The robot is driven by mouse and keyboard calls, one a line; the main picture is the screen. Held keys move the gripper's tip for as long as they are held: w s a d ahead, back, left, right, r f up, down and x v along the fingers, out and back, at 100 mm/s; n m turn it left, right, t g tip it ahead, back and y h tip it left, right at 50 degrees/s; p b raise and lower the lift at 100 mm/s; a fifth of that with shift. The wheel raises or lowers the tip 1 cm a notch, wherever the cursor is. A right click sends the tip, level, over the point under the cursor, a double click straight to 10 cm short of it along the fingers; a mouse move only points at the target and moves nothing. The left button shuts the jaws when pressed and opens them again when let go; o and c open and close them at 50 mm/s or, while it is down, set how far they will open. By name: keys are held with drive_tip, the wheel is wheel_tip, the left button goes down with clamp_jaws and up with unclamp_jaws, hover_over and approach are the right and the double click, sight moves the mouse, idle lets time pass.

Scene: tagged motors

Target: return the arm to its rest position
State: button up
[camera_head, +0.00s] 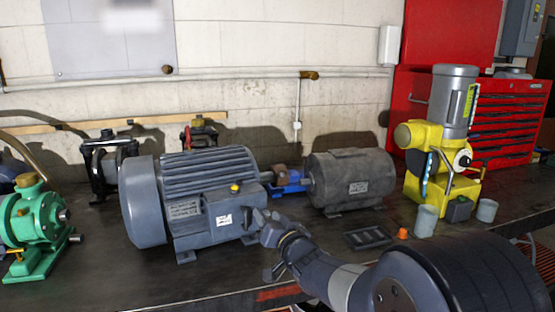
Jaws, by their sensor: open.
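My arm reaches in from the lower right corner, its large dark rounded link close to the camera. My gripper (268,244) is at the arm's far end, over the front part of the bench and in front of the lower right of the large grey-blue motor (205,190). The gripper is open, and nothing shows between its fingers. It overlaps the motor's edge in the picture; I cannot tell whether they touch. The motor carries a white tag (224,220) and a yellow cap (234,188). A smaller dark grey motor (352,180) stands behind and right of the gripper.
A green pump (35,230) stands at the left. A yellow machine with a grey motor (440,140) stands at the right, with grey cups (426,220) before it. A dark tray (368,238) and orange cap (402,233) lie near my arm. Bare bench (110,275) shows at front left.

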drive_tip(key=n+b, duration=0.1)
drive_tip(key=n, duration=0.4)
drive_tip(key=shift+b, duration=0.4)
drive_tip(key=shift+n+b, duration=0.75)
drive_tip(key=shift+n, duration=1.55)
